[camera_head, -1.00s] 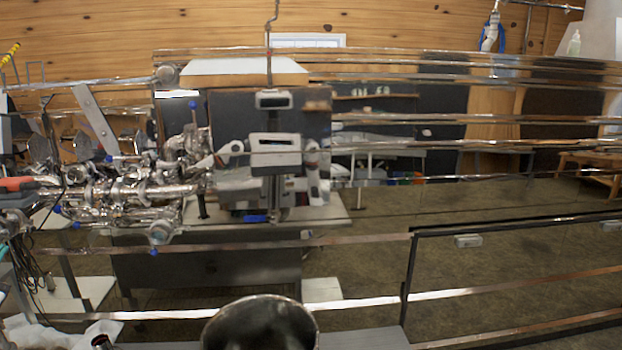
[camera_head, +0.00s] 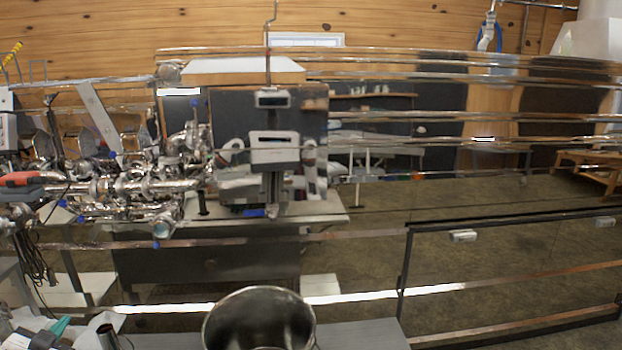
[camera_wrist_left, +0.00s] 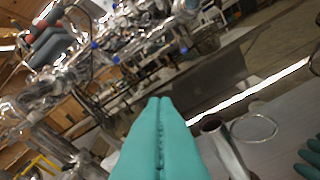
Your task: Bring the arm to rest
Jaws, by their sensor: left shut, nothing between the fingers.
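My left gripper (camera_head: 58,327) is at the lower left corner of the head view, its teal fingers showing above a dark body. In the left wrist view the teal fingers (camera_wrist_left: 160,110) lie pressed together along a seam, with nothing between them.
A steel pot (camera_head: 260,320) stands at the bottom centre. Shiny pipework (camera_head: 130,185) with blue knobs fills the left. A red-handled tool (camera_head: 22,179) is at the left edge. Long metal rails (camera_head: 480,222) cross the right side.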

